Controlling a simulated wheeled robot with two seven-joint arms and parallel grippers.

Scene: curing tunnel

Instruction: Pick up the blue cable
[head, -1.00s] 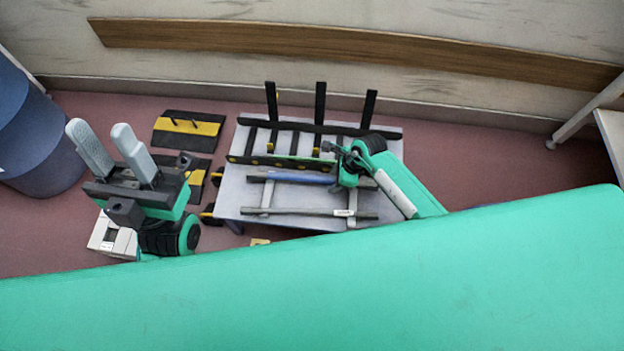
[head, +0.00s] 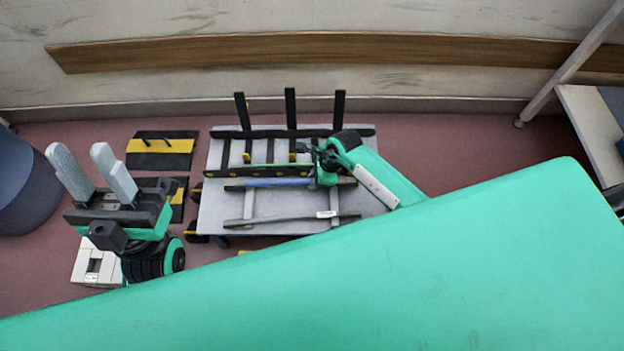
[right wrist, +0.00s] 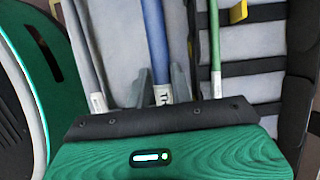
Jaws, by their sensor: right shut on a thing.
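The blue cable (head: 279,183) lies lengthwise across the pale board (head: 372,208) in the head view, its right part hidden by my right gripper (head: 319,157). In the right wrist view the blue cable (right wrist: 156,45) runs between the two grey fingers of my right gripper (right wrist: 163,86), with a white label at the grip. That gripper is shut on it. I cannot tell whether the cable is clear of its supports. My left gripper (head: 82,168) is open and empty, fingers pointing up, left of the board and away from the cable.
A grey cable (head: 285,219) lies in front of the blue one. A green cable (right wrist: 215,48) runs beside it, near the black rack (head: 213,153) with upright posts. Black-and-yellow plates (head: 162,146) lie left, near a blue drum (head: 25,190). A table (head: 590,125) stands right.

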